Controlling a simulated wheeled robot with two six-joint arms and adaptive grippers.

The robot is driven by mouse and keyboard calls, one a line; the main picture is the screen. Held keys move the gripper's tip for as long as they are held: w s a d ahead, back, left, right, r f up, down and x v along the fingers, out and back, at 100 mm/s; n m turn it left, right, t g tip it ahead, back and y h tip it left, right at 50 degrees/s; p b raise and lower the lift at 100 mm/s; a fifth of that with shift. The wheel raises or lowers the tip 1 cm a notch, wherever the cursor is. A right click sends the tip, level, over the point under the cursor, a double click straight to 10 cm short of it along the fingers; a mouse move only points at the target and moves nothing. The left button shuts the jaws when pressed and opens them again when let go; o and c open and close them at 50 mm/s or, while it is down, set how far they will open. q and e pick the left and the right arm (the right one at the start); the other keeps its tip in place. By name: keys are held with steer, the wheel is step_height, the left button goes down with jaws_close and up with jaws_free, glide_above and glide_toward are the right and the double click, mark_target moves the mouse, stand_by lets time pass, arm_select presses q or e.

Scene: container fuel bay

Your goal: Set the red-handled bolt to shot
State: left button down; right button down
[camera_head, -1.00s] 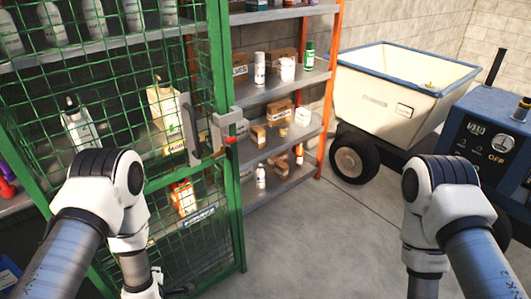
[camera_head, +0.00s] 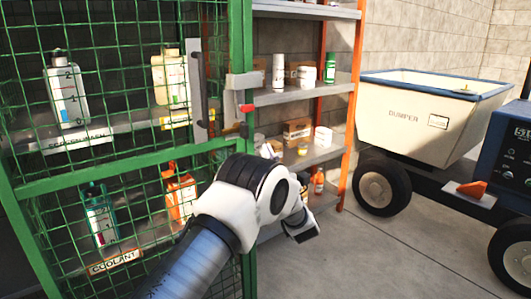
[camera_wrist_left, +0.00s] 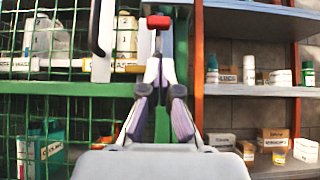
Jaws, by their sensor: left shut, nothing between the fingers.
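The red-handled bolt (camera_head: 246,108) is on the green mesh cage door's right edge post, beside a grey plate. Its red handle also shows at the top middle of the left wrist view (camera_wrist_left: 159,22). My left gripper (camera_wrist_left: 160,58) is shut and empty, its fingertips together just below the red handle in that picture. I cannot tell whether they touch the bolt. In the head view my left arm covers most of the gripper. Part of the bolt body is hard to make out behind the fingertips. My right gripper is not in view.
The green mesh cage door (camera_head: 120,170) has a dark pull handle (camera_head: 203,90) left of the bolt; bottles stand behind the mesh. An open shelf (camera_head: 300,95) with small goods is close on the right. A cream dumper (camera_head: 410,117) stands farther right, with clear floor before it.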

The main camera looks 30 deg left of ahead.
mark_target(250, 106)
arm_select(q)
steer(key=shift+f, duration=0.1)
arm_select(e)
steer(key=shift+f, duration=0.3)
arm_select(q)
steer(key=x, duration=1)
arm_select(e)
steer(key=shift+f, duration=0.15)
arm_select(q)
steer(key=shift+s, duration=0.1)
steer(key=shift+a+r+b, duration=0.1)
steer(key=shift+r+b, duration=0.35)
steer(key=shift+r, duration=1.55)
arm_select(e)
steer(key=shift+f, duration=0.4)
